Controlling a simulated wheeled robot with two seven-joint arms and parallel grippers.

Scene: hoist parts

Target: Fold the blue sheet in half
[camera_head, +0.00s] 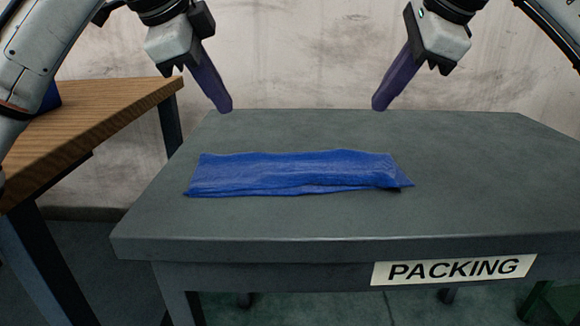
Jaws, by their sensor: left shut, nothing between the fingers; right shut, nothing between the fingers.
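The blue sheet (295,172) lies on the grey packing table (470,190) as a long, low strip running left to right. Its layers lie over one another, with edges showing along the front and at the right end, where a dark corner sticks out a little. My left gripper (225,106) is shut and empty, above the back edge of the table, behind the sheet's left part. My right gripper (380,104) is shut and empty, above the back edge, behind the sheet's right end. Neither gripper touches the sheet.
A wooden table (90,120) stands at the left, with a blue item (50,98) partly hidden behind my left arm. A white "PACKING" label (453,270) is on the grey table's front. The tabletop around the sheet is clear. A stained wall (300,50) stands behind.

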